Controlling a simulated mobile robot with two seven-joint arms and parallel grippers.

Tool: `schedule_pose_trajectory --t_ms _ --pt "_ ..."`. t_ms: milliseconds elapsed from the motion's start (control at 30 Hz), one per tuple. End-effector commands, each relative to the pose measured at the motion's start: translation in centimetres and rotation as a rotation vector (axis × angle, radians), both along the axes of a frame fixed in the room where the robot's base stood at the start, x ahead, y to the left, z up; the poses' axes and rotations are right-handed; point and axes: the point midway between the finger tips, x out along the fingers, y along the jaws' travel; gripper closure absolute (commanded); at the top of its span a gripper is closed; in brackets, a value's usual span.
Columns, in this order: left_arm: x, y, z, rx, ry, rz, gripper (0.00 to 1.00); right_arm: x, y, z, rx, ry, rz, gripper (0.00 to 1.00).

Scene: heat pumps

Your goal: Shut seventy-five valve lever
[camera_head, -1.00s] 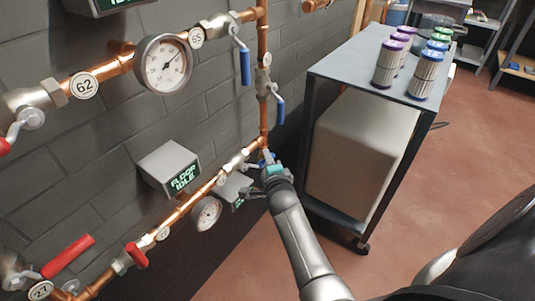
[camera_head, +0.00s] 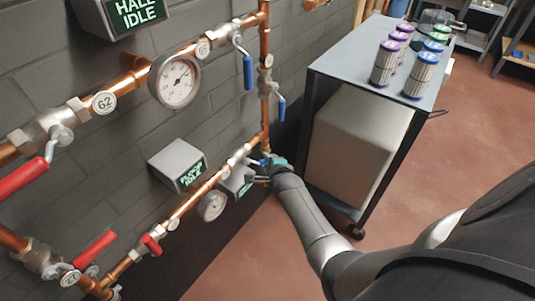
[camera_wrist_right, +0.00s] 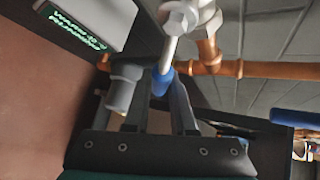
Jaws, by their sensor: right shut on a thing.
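My right gripper (camera_head: 268,164) is at the low corner of the copper pipework, beside the cart. In the right wrist view the gripper (camera_wrist_right: 158,108) has its two fingers around a blue-handled valve lever (camera_wrist_right: 163,80), and it is shut on it. The lever's metal stem runs up to a silver valve body (camera_wrist_right: 188,16). No tag reading 75 can be read near it. In the head view the gripper largely hides this lever. My left gripper is not in view.
A grey cart (camera_head: 345,62) carrying several filter cartridges stands just right of my right arm. A gauge (camera_head: 212,205) and a display box (camera_head: 178,165) are left of the gripper. Other blue levers (camera_head: 248,72) and red levers (camera_head: 95,247) sit along the pipes.

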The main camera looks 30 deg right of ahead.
Motion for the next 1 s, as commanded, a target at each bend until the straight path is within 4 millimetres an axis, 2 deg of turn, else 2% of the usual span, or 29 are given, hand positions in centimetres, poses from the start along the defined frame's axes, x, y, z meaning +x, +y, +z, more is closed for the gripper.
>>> schedule_pose_trajectory --t_ms 200,500,1000 --pt "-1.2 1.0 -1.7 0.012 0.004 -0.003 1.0 -0.2 0.5 -0.6 0.113 0.05 0.001 1.0" --pt "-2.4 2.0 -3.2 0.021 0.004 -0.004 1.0 -0.7 1.7 -1.9 0.323 0.137 0.002 1.0" --pt "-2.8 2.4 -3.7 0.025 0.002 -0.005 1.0 -1.8 4.5 -3.3 0.735 0.305 0.002 1.0"
